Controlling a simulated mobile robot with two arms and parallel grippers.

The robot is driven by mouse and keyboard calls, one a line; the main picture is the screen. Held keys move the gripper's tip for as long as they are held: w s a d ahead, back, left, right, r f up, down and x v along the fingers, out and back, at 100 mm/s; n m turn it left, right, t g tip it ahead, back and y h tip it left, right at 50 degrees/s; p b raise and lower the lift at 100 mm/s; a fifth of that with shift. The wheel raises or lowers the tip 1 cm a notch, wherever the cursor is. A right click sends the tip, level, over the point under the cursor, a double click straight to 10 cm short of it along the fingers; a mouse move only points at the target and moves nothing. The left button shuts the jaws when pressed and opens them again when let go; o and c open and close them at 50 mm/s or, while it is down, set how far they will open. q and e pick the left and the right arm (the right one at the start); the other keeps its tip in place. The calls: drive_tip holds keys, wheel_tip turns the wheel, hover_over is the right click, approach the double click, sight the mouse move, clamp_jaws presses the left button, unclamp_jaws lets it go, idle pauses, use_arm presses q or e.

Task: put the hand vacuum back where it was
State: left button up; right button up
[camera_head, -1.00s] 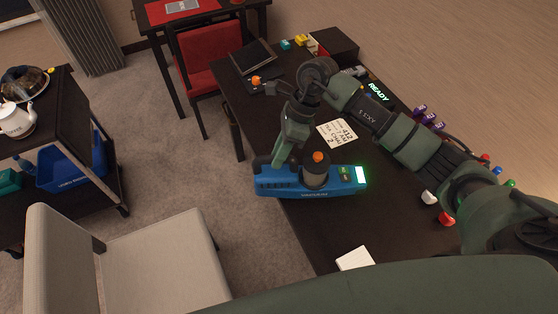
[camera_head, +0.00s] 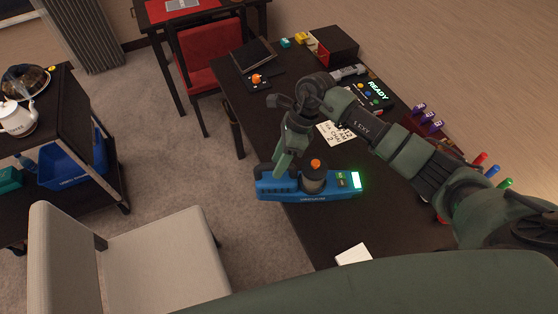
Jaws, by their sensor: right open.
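The hand vacuum (camera_head: 336,191) is blue, with a dark cylinder topped by an orange knob and a lit green display at its right end. It lies lengthwise across the picture at the left edge of the dark desk (camera_head: 318,236), its handle end reaching out past the edge. My right gripper (camera_head: 283,163) is open and points down at the handle end. The fingers are at or very close to the handle; I cannot tell whether they touch it. My left gripper is not in view.
A note card (camera_head: 328,134), a READY panel (camera_head: 376,93) and purple items (camera_head: 432,118) lie on the desk near my right arm. A white block (camera_head: 353,254) sits at the near edge. A pale chair (camera_head: 150,262) and a cart (camera_head: 82,130) stand left.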

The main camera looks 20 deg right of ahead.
drive_tip(key=b+v, duration=0.4)
drive_tip(key=v, duration=0.7)
drive_tip(key=shift+d+r, duration=0.15)
drive_tip(key=shift+r, duration=0.2)
